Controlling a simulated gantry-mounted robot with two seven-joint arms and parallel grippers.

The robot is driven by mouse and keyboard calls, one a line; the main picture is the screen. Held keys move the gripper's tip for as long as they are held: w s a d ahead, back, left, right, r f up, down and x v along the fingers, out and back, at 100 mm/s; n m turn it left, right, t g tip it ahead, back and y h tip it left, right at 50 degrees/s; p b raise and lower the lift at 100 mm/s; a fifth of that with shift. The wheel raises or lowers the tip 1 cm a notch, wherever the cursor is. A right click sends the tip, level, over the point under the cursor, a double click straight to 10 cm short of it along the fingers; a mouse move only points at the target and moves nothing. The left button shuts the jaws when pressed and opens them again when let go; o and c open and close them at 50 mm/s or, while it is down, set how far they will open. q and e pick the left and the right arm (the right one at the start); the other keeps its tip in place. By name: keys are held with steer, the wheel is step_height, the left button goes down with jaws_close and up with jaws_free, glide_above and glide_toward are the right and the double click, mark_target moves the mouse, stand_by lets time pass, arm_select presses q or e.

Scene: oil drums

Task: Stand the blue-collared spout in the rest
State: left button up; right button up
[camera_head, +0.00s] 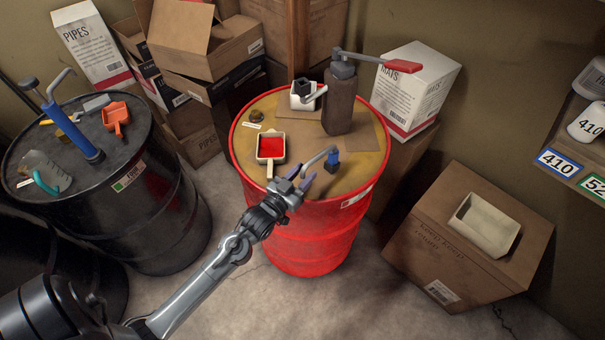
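The blue-collared spout (333,160) is on the red drum's top near its front right edge. Its blue collar is at the right, and its bent grey pipe reaches left and down toward my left gripper (301,178). My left gripper is at the drum's front rim with its two fingers apart. The pipe's tip appears close to or between the fingers; I cannot tell if they touch. A small white holder with a black square part (303,93) stands farther back on the drum; I cannot tell whether it is the rest. My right gripper is not in view.
The red drum (312,238) also carries a white scoop with red inside (270,148) and a tall dark pump with a red handle (340,100). A black drum (160,215) with a blue pump (70,130) stands left. Cardboard boxes (465,240) stand right and behind.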

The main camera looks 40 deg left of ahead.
arm_select(q)
steer(key=shift+o, duration=0.7)
steer(key=shift+s, duration=0.15)
